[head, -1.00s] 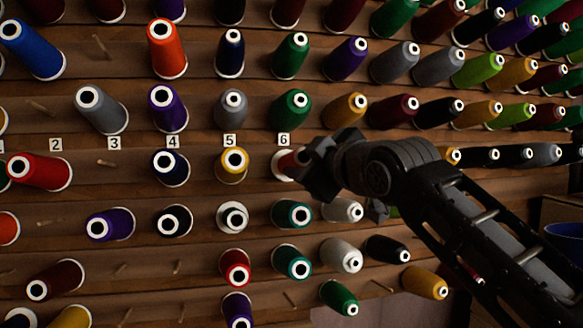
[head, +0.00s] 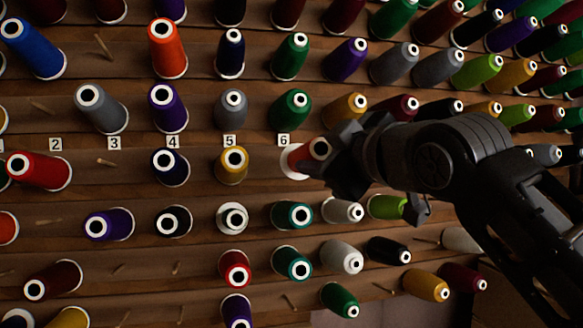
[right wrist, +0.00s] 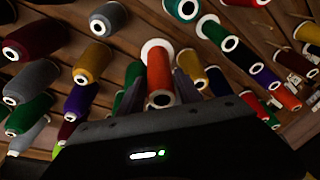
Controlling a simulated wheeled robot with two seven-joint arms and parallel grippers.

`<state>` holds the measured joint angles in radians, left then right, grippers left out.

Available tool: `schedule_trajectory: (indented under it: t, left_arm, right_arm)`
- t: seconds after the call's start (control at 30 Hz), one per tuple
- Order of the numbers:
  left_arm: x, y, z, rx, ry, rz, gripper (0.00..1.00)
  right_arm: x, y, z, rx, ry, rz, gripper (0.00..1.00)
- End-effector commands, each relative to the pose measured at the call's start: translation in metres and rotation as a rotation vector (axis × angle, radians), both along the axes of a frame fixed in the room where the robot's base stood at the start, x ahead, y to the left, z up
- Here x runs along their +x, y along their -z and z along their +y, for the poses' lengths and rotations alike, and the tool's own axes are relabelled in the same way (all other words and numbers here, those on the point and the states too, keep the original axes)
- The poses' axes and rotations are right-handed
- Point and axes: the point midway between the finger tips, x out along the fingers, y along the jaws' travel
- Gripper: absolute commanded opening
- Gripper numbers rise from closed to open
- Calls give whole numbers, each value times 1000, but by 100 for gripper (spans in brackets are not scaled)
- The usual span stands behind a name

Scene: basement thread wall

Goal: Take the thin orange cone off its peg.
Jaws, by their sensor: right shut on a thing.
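The thin orange cone (head: 298,158), reddish in this dim light, shows below the number 6 label with its white base toward the wall. My right gripper (head: 326,160) is shut on it and covers part of its side. In the right wrist view the cone (right wrist: 160,72) stands between the two fingers of the gripper (right wrist: 160,84), with its white base beyond them. Whether its peg is still inside it is hidden. My left gripper is not in view.
A wider orange cone (head: 167,50) sits at the upper left. A green cone (head: 290,110) is above the held one and a teal cone (head: 291,214) is below it. A yellow cone (head: 232,168) is to its left. Bare pegs (head: 106,162) stick out of the wooden wall.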

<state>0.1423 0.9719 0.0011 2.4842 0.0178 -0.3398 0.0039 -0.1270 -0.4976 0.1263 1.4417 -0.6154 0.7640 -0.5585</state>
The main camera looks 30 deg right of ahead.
Motion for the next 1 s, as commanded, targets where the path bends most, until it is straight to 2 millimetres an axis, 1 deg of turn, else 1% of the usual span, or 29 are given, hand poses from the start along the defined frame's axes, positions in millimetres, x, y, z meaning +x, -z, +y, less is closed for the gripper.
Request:
schedule_trajectory:
  t: [0.17, 0.57, 0.67, 1.0]
  left_arm:
    - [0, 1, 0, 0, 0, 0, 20]
    - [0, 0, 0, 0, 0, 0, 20]
    - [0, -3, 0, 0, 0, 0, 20]
    - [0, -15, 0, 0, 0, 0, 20]
  right_arm:
    - [-9, -2, 3, 0, 1, -1, 6]
    - [-11, -4, 4, 0, 0, -1, 6]
    - [-16, -9, 5, 0, 0, -1, 6]
    - [-42, -29, 14, 0, 1, -1, 6]
